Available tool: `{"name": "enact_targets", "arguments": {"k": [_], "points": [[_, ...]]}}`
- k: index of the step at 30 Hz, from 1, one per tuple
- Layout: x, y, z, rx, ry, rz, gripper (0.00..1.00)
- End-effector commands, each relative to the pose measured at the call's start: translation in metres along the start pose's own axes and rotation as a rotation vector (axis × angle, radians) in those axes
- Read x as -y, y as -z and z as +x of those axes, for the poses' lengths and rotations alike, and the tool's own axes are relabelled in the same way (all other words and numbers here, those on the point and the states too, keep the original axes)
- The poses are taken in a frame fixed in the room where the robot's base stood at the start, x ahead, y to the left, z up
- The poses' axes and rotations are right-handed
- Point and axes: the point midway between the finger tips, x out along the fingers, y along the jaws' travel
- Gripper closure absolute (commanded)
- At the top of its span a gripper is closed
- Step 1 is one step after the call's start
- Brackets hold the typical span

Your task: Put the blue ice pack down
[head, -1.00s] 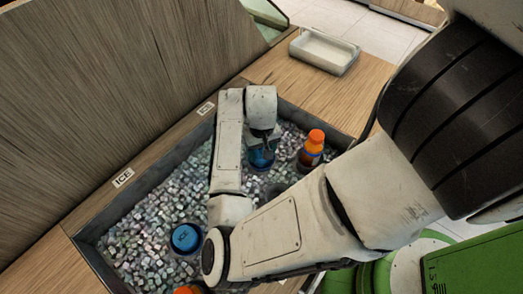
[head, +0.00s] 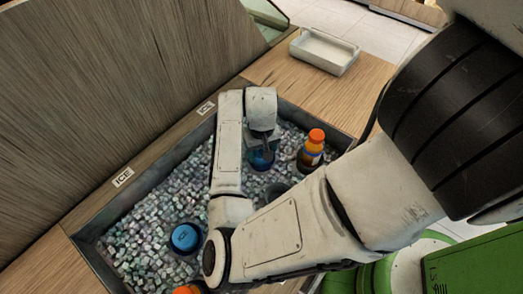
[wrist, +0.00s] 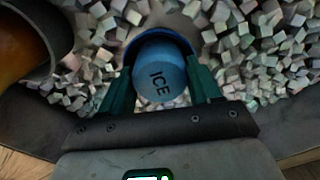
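The blue ice pack (head: 262,159) is under my gripper (head: 266,143) at the far end of the ice bin (head: 345,140). In the wrist view the ice pack's round knob (wrist: 160,78), marked ICE, sits between my two green fingers (wrist: 160,85). The fingers press close on both sides of the knob, and its wider, darker blue part shows behind. The pack is upright and low among the ice cubes. Its underside is hidden, so I cannot tell whether it rests fully on the ice.
An orange-capped bottle (head: 311,152) stands just right of my gripper. Another blue ICE-marked pack (head: 186,238) sits nearer in the bin, with an orange cap (head: 187,290) below it. A white tray (head: 325,52) stands on the wooden counter behind. A dark round opening shows beside the bottle.

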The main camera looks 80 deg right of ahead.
Motion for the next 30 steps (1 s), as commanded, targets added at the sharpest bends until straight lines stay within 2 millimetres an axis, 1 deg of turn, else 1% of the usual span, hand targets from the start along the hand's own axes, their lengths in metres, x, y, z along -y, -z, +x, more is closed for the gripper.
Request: {"name": "enact_targets", "arguments": {"k": [1,5,12,18,21,26,29,30], "points": [[-0.001,-0.002,0.005,0.009,0.007,0.002,0.13],[-0.002,-0.001,-0.011,0.006,0.003,0.004,0.13],[-0.002,0.0,-0.065,0.004,0.002,0.003,0.13],[-0.002,0.0,-0.104,0.005,0.003,0.004,0.13],[-0.001,0.0,-0.116,0.005,0.004,0.002,0.13],[-0.002,0.002,-0.127,-0.002,-0.002,-0.001,0.13],[-0.009,0.014,-0.136,-0.05,-0.034,-0.022,0.13],[-0.013,0.022,-0.142,-0.083,-0.057,-0.04,0.13]]}}
